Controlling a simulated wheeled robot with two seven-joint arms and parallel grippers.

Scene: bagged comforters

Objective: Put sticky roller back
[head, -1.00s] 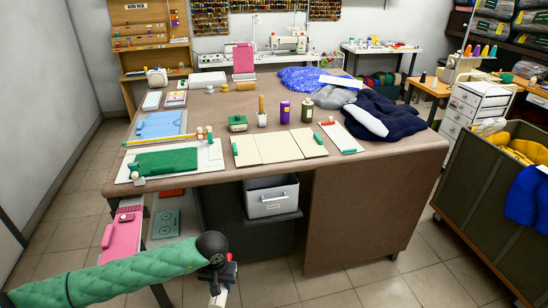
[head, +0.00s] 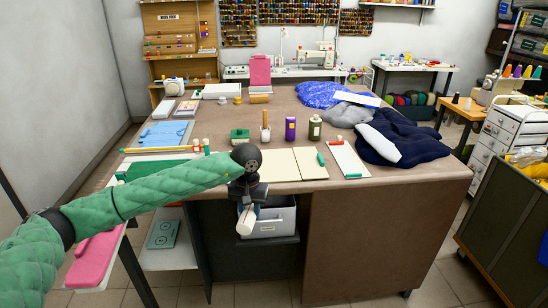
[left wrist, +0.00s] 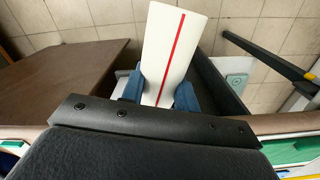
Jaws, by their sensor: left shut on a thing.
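My left gripper (head: 250,203) hangs in front of the near edge of the large brown table (head: 400,178). It is shut on a white roller (head: 246,221). In the left wrist view the white roller (left wrist: 172,52) has a red stripe along it, and its near part lies between my blue fingers (left wrist: 158,94). In the head view the roller's upper part is hidden by the gripper. My right gripper is not in view.
On the table stand a wooden-handled item (head: 266,127), a purple bottle (head: 290,129) and a dark green bottle (head: 315,128). Cream boards (head: 295,165) lie near the front edge. Dark blue cloth (head: 415,140) lies at right. A grey drawer bin (head: 278,220) is under the table.

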